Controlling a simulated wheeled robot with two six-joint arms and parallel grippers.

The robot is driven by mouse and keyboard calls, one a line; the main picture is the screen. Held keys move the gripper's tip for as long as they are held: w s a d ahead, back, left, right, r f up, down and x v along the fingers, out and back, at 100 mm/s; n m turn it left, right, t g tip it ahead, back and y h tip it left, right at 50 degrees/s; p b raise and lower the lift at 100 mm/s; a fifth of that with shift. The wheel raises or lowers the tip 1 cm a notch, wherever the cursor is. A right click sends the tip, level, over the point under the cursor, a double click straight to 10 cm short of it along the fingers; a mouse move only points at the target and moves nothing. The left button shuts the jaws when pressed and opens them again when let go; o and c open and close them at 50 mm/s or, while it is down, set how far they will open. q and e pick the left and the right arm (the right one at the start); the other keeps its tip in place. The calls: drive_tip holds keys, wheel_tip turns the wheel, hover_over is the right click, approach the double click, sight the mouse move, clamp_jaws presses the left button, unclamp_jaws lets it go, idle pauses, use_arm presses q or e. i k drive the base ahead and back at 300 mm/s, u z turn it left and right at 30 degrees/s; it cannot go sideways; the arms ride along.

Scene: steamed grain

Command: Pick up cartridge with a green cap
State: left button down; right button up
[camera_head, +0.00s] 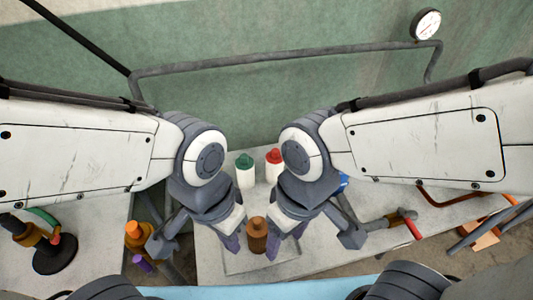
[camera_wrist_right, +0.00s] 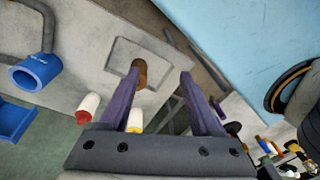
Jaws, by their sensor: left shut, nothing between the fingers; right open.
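The cartridge with a green cap (camera_head: 245,172) stands upright on the table toward the back, with a white body, in the head view. I cannot make it out in the right wrist view. My left gripper (camera_head: 231,243) is shut and empty, in front of it and a little left, apart from it. My right gripper (camera_head: 272,246) points down at the front of the table, to the right of the brown cylinder. In the right wrist view my right gripper (camera_wrist_right: 160,73) has its purple fingers spread with nothing held.
A red-capped white cartridge (camera_head: 274,166) stands just right of the green-capped one. A brown ribbed cylinder (camera_head: 257,235) stands between my grippers. A yellow-and-white piece (camera_wrist_right: 135,120) and a blue ring (camera_wrist_right: 36,72) show in the wrist view. A pipe (camera_head: 290,57) runs along the wall.

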sight(245, 168)
drive_tip(key=u, duration=2.2)
drive_tip(key=k, duration=0.6)
drive_tip(key=z, duration=1.45)
drive_tip(key=i, duration=0.5)
